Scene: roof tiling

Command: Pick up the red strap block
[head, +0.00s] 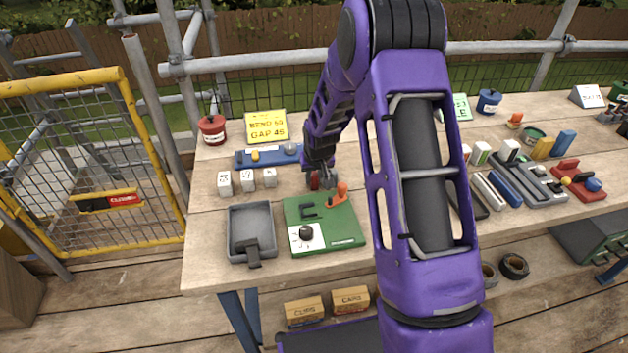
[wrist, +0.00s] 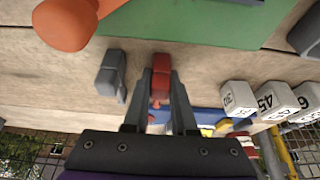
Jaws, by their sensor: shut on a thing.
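The red strap block (wrist: 161,72) is between the fingertips of my gripper (wrist: 161,98) in the wrist view, and the fingers are shut on it. In the head view the red block (head: 315,181) shows small and partly hidden at my gripper (head: 321,178), just behind the green board. I cannot tell whether the block touches the table. A grey block (wrist: 110,72) stands beside the held block in the wrist view, apart from it.
A green board (head: 335,225) with an orange-knobbed lever (head: 340,192) lies in front of my gripper. A grey tray (head: 236,222), white numbered blocks (head: 247,181) and a blue tray (head: 246,161) are to the left. Right of my arm, the table is crowded with tools and blocks.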

